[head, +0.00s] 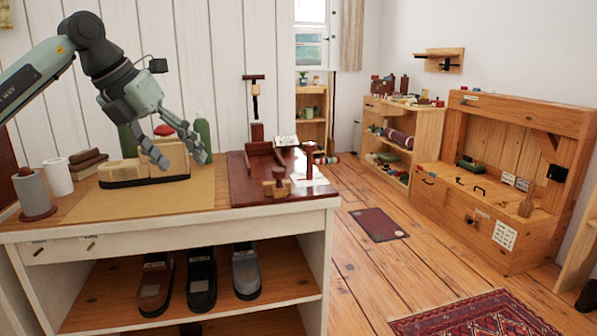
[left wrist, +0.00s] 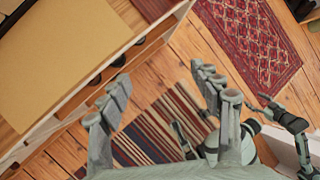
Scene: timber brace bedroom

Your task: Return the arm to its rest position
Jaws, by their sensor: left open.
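My left arm comes in from the left in the head view, with its left gripper (head: 184,144) over the back of the white workbench (head: 178,213). Its fingers are spread and hang down in front of a light wooden block piece (head: 127,172). In the left wrist view the same gripper (left wrist: 162,82) is open, with nothing between its fingers. Grey and black robot parts (left wrist: 290,122), which look like my other arm, show at the right of the left wrist view. I cannot make out the state of a gripper there.
The workbench top holds a white cylinder (head: 58,177), a grey spool (head: 32,193), green bottles (head: 202,137) and a dark red board (head: 243,189). Shoes (head: 202,280) sit on its shelf. Wooden floor is open to the right, with a patterned rug (head: 478,317).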

